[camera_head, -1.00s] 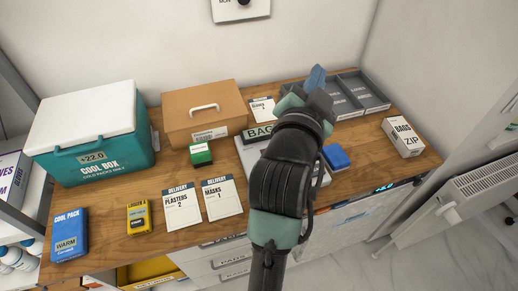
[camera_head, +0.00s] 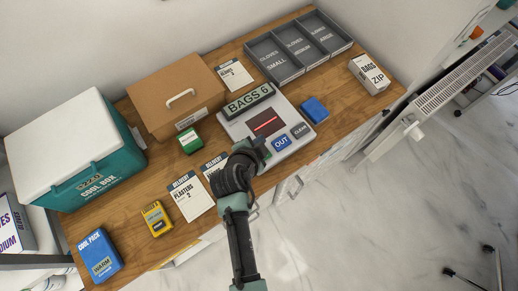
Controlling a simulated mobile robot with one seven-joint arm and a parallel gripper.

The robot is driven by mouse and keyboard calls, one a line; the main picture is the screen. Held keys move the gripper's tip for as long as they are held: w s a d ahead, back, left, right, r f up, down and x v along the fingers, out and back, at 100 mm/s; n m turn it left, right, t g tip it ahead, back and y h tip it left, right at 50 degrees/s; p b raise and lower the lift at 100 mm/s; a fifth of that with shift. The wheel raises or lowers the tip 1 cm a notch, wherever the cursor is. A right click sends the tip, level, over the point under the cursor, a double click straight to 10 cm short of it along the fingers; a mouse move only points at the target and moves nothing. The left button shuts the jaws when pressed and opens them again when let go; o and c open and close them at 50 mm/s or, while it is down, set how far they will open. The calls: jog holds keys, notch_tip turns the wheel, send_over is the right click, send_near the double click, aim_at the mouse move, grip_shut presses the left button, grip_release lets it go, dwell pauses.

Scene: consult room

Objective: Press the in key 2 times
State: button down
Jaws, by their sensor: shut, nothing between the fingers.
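A pale counter device (camera_head: 292,108) lies on the wooden desk. Its upright display (camera_head: 248,100) reads "BAGS 6", and a dark window with a red line (camera_head: 265,123) sits below it. A blue OUT key (camera_head: 281,143) and a grey CLEAR key (camera_head: 301,130) show on its front part. The in key cannot be made out; my arm's end covers the area left of OUT. My gripper (camera_head: 259,149) is shut and empty over the device's front left corner, beside the OUT key. Whether it touches the device cannot be told.
A blue block (camera_head: 314,110) lies right of the device, and a green box (camera_head: 190,142) lies left. Delivery cards (camera_head: 190,196) lie in front. A cardboard box (camera_head: 178,92), a cool box (camera_head: 76,150), grey trays (camera_head: 300,49) and a ZIP bags box (camera_head: 369,74) stand around.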

notch_tip(320, 180, down, 7)
jog(key=b, duration=0.6)
jog(key=shift+w+f, duration=0.1)
jog(key=shift+f, duration=0.1)
jog(key=shift+f+b, duration=0.7)
jog(key=shift+b, duration=0.1)
jog(key=shift+f, duration=0.15)
dwell(1.1)
jog(key=shift+f+b, duration=0.3)
jog(key=shift+b, duration=0.25)
jog(key=shift+f+b, duration=0.55)
dwell(0.5)
jog(key=shift+r, duration=0.1)
jog(key=shift+r+p, duration=0.7)
jog(key=shift+r, duration=0.2)
